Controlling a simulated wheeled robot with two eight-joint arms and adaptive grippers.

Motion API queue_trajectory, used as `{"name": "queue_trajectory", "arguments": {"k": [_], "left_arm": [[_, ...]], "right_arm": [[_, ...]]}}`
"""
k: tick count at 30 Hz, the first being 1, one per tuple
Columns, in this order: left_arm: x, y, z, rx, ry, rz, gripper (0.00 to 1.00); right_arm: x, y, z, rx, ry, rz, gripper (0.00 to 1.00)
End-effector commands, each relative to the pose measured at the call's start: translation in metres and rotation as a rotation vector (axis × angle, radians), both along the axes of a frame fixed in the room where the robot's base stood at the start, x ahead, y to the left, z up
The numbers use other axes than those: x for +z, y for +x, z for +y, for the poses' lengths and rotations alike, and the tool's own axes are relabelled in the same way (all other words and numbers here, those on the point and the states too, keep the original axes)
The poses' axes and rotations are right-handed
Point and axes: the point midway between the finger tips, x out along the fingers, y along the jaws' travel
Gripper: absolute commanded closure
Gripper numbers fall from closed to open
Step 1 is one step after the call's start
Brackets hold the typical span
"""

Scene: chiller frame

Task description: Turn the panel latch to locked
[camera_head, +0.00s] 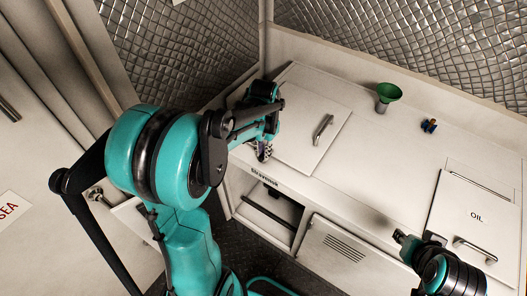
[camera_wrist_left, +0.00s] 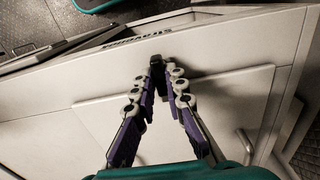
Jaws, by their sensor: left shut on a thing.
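In the head view my left gripper (camera_head: 263,150) is at the front edge of the white counter, beside a white panel (camera_head: 298,147) with a metal handle. My arm and the gripper hide the spot it holds. In the left wrist view the two fingers of my left gripper (camera_wrist_left: 162,78) close together on a small dark piece (camera_wrist_left: 157,62), which appears to be the panel latch. It sits at the edge of the panel (camera_wrist_left: 225,92); its exact angle cannot be told. My right gripper (camera_head: 407,246) shows only partly at the lower right, over the cabinet front, apart from the panel.
A green funnel (camera_head: 387,95) and a small blue item (camera_head: 429,125) stand at the back of the counter. A lid marked OIL (camera_head: 476,216) is at the right. An open compartment (camera_head: 268,206) and a vented door (camera_head: 342,251) are below. The counter's middle is clear.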

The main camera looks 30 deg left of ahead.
Motion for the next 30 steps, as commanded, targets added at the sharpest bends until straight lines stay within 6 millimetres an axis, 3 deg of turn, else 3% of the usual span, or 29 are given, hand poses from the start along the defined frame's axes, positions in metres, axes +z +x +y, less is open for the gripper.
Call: {"name": "queue_trajectory", "arguments": {"k": [5,6,8,20,30], "left_arm": [[0.001,0.002,0.001,-0.001,0.002,-0.004,1.00],[0.001,0.002,0.001,0.000,0.002,-0.004,0.83],[0.001,0.002,0.001,0.000,0.002,-0.003,0.67],[0.007,0.001,0.000,0.000,0.001,-0.001,0.67],[0.074,0.000,0.000,0.000,0.001,-0.001,0.67]], "right_arm": [[0.000,0.000,0.000,0.000,0.000,0.000,0.69],[0.000,0.000,0.000,0.000,0.000,0.000,0.69],[0.000,0.000,0.000,0.000,0.000,0.000,0.69],[0.000,0.000,0.000,0.000,0.000,0.000,0.69],[0.000,0.000,0.000,0.000,0.000,0.000,0.69]]}}
